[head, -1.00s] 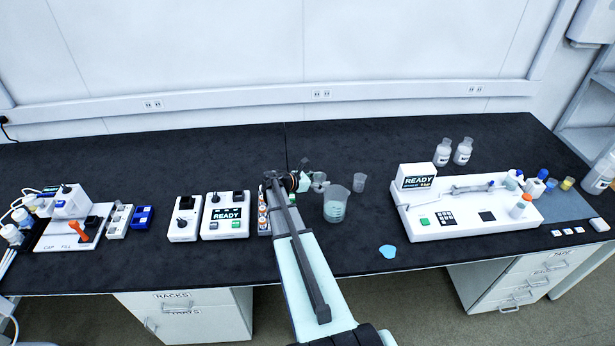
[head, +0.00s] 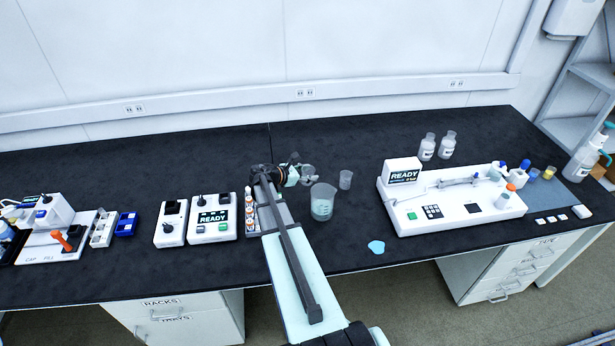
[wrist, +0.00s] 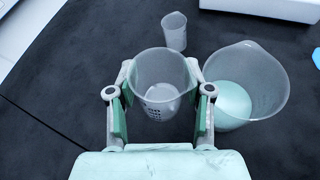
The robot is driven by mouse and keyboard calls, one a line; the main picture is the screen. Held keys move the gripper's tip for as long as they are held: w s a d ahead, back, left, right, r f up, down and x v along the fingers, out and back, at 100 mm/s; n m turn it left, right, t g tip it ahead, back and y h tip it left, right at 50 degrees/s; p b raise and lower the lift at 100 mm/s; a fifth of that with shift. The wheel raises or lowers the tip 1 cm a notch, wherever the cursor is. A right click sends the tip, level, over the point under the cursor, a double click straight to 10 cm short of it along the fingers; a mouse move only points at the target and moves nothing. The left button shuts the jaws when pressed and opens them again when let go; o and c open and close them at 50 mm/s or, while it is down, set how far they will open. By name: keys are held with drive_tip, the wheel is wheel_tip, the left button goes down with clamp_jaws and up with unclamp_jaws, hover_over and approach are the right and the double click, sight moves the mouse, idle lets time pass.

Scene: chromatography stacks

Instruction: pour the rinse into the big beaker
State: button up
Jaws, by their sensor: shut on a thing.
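My gripper (wrist: 160,105) is shut on a small clear beaker (wrist: 160,75) with dark graduation marks. In the head view this small beaker (head: 308,172) sits just beyond my gripper (head: 297,174). The big beaker (head: 322,203) stands on the black bench just to the right of the held one. In the wrist view the big beaker (wrist: 245,85) holds pale green liquid in its bottom. The held beaker is beside its left rim, and its mouth faces the camera. Whether liquid is in the held beaker is unclear.
Another small empty-looking beaker (head: 346,180) stands behind the big beaker. A white READY instrument (head: 450,205) is to the right, with a pale blue patch (head: 376,246) in front of it. A vial rack (head: 251,215) is left of my arm.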

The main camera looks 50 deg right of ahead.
drive_tip(key=shift+s+r, duration=0.15)
drive_tip(key=shift+r, duration=0.35)
drive_tip(key=shift+s+a+r+m+t+b, duration=0.15)
drive_tip(key=shift+s+m+t+b, duration=0.25)
drive_tip(key=shift+b, duration=0.45)
drive_tip(key=shift+s+a+r+m+t+b, duration=0.1)
drive_tip(key=shift+s+m+t+b, duration=0.25)
drive_tip(key=shift+b, duration=0.45)
drive_tip(key=shift+r, duration=0.1)
drive_tip(key=shift+s+a+r+m+b, duration=0.15)
drive_tip(key=shift+s+m+b, duration=0.3)
drive_tip(key=shift+b, duration=0.45)
drive_tip(key=shift+s+r+m+t+h+b, duration=0.1)
drive_tip(key=shift+m+t+h+b, duration=0.35)
drive_tip(key=shift+b, duration=1)
drive_tip(key=shift+r+m+b, duration=0.15)
drive_tip(key=shift+m+b, duration=0.2)
drive_tip(key=shift+b, duration=0.3)
drive_tip(key=shift+t+b, duration=0.4)
drive_tip(key=shift+b, duration=0.1)
drive_tip(key=shift+r+m+t+b, duration=0.25)
drive_tip(key=shift+m+b, duration=0.55)
drive_tip(key=shift+b, duration=0.95)
drive_tip(key=shift+s+f+m+t+h+b, duration=0.1)
drive_tip(key=shift+f+m+t+h+b, duration=0.2)
drive_tip(key=shift+b, duration=0.85)
